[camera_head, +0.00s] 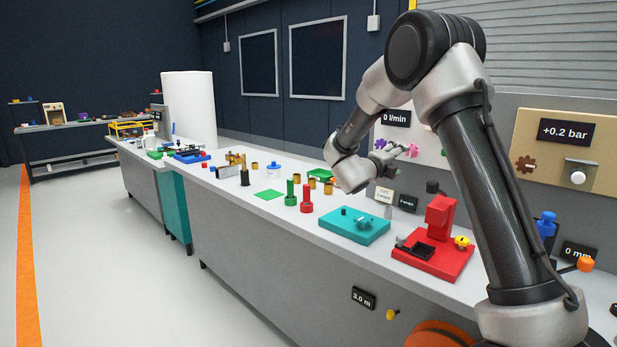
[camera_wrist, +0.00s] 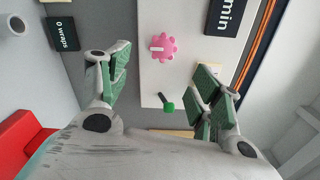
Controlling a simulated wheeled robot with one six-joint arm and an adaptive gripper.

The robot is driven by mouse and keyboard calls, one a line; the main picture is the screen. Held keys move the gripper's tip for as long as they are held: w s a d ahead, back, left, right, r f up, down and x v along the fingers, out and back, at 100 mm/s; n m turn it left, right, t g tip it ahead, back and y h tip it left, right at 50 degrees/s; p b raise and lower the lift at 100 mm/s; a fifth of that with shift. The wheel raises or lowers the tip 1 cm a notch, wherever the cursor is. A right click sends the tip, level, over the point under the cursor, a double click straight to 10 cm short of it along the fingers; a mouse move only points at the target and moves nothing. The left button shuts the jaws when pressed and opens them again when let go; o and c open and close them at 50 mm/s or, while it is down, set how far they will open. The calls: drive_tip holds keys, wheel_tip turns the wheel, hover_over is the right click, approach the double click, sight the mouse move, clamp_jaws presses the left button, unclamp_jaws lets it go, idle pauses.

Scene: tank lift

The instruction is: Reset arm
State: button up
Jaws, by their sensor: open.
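My arm stands at the right of the head view, bent over the bench, with my gripper (camera_head: 398,152) in front of the back panel. The wrist view shows my gripper (camera_wrist: 164,78) with its two green-padded fingers spread wide apart and nothing between them. Past the fingers in that view are a pink knob (camera_wrist: 163,47) and a green-tipped lever (camera_wrist: 168,106) on a white panel. In the head view, part of this panel (camera_head: 428,151) is hidden behind my gripper and arm.
A teal block (camera_head: 355,226) and a red fixture (camera_head: 430,252) stand on the bench below my arm. Green (camera_head: 291,193) and red (camera_head: 306,199) posts stand further left. A "+0.2 bar" panel (camera_head: 540,165) is at the right. The floor at the left is clear.

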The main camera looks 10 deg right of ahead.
drive_tip(key=w+a+f+n+t+y, duration=0.2)
drive_tip(key=w+a+f+n+y, duration=0.2)
drive_tip(key=a+f+n+y, duration=0.6)
drive_tip(key=s+a+n+g+y, duration=0.2)
drive_tip(key=s+a+n+y, duration=0.1)
drive_tip(key=s+n, duration=0.3)
drive_tip(key=s+a+n+g+y, duration=0.3)
drive_tip(key=s+n, duration=0.3)
drive_tip(key=s, duration=0.1)
drive_tip(key=s+d+r+n+g, duration=0.1)
drive_tip(key=s+d+r+n, duration=0.2)
drive_tip(key=s, duration=0.9)
drive_tip(key=s+d+r+n+g+h, duration=0.1)
drive_tip(key=s+d+r+n, duration=0.2)
drive_tip(key=s, duration=0.9)
drive_tip(key=s+d+r+n+g+h, duration=0.1)
drive_tip(key=s+d+r+n, duration=0.2)
drive_tip(key=s, duration=0.9)
drive_tip(key=d, duration=0.2)
drive_tip(key=shift+d+r+g, duration=0.25)
drive_tip(key=shift+d+g, duration=0.05)
drive_tip(key=shift+g, duration=0.1)
